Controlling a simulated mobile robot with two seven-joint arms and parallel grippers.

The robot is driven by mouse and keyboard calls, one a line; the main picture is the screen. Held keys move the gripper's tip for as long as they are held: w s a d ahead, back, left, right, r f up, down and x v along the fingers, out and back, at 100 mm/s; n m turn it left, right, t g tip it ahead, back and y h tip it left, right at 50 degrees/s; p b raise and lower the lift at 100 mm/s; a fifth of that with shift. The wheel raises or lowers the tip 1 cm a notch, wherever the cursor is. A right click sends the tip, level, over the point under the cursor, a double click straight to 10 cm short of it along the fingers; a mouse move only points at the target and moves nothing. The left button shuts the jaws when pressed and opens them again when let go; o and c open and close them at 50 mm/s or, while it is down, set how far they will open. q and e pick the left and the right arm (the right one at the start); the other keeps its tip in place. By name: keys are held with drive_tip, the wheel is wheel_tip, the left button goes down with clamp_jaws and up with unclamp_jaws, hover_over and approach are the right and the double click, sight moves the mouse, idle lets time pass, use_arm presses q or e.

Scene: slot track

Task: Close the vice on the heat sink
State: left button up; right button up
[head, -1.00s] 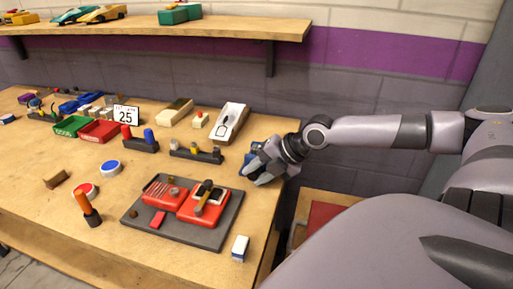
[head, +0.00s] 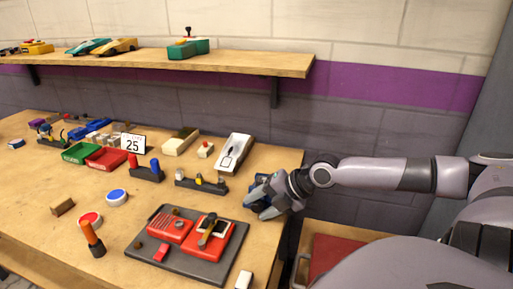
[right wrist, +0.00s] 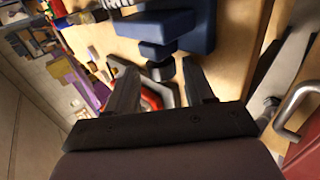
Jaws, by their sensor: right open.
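The blue vice (head: 261,181) stands at the right edge of the workbench, partly hidden behind my right gripper in the head view. In the right wrist view the vice (right wrist: 178,27) is at the top middle, with a dark and blue screw end pointing down toward the space between my fingers. My right gripper (head: 261,204) is open beside the vice, and its two fingers (right wrist: 161,80) lie either side of that end without visibly gripping it. I cannot make out the heat sink. My left gripper is not in view.
A grey tray (head: 207,268) with red parts lies at the bench front. A white slot car body (head: 233,154) and a dark tool rack (head: 200,183) lie left of the vice. A shelf (head: 180,65) runs above. A red-topped stool or cabinet (head: 330,255) stands right of the bench.

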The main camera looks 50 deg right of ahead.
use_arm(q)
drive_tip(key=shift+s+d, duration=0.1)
use_arm(e)
drive_tip(key=shift+s+f, duration=0.15)
drive_tip(key=shift+f, duration=0.1)
